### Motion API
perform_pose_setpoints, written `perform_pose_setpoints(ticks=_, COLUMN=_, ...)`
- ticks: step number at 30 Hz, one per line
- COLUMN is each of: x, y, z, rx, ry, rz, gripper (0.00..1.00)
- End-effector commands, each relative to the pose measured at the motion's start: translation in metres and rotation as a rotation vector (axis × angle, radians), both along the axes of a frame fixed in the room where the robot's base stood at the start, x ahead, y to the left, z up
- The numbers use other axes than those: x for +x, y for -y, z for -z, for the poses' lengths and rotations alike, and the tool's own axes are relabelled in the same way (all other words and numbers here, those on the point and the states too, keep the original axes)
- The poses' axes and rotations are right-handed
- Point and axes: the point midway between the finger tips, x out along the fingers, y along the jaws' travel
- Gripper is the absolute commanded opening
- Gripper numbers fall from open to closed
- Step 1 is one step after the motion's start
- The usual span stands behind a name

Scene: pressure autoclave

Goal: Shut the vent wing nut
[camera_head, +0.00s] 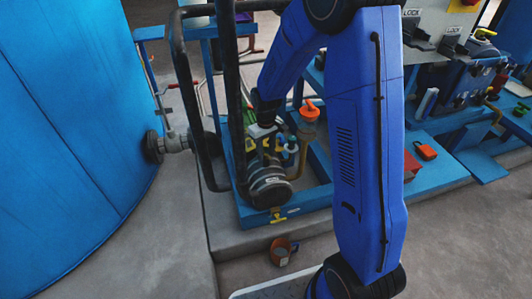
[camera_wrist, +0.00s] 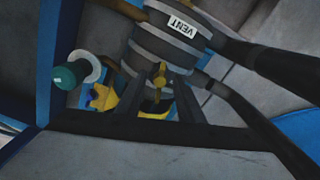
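The vent fitting (camera_wrist: 165,48) is a dark ribbed cylinder with a white VENT label, in the upper middle of the wrist view. It also shows low on the blue frame in the head view (camera_head: 268,186). A small brass wing nut (camera_wrist: 160,76) sits on its near side. My gripper (camera_wrist: 158,92) has two dark fingers standing apart, with the wing nut in line with the gap between them. I cannot tell whether either finger touches it. In the head view my arm reaches down above the fitting, and the fingers are hard to make out there.
Dark pipes (camera_wrist: 285,68) run right of the fitting. A green-capped part (camera_wrist: 66,77) and yellow items (camera_wrist: 103,97) lie to its left. A large blue tank (camera_head: 70,140) stands left, a mug (camera_head: 281,252) on the floor. An orange-topped container (camera_head: 309,113) stands behind the fitting.

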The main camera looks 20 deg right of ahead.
Motion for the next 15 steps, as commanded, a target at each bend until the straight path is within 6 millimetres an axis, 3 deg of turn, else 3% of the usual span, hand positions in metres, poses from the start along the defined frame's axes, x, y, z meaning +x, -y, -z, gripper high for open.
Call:
perform_pose_setpoints(ticks=9, x=-0.0001, y=0.0000, z=0.0022, rx=0.000, ry=0.000, rz=0.000, gripper=0.34)
perform_pose_setpoints(ticks=13, x=-0.0001, y=0.0000, z=0.0022, rx=0.000, ry=0.000, rz=0.000, gripper=0.03)
perform_pose_setpoints(ticks=15, x=-0.0001, y=0.0000, z=0.0022, rx=0.000, ry=0.000, rz=0.000, gripper=0.00)
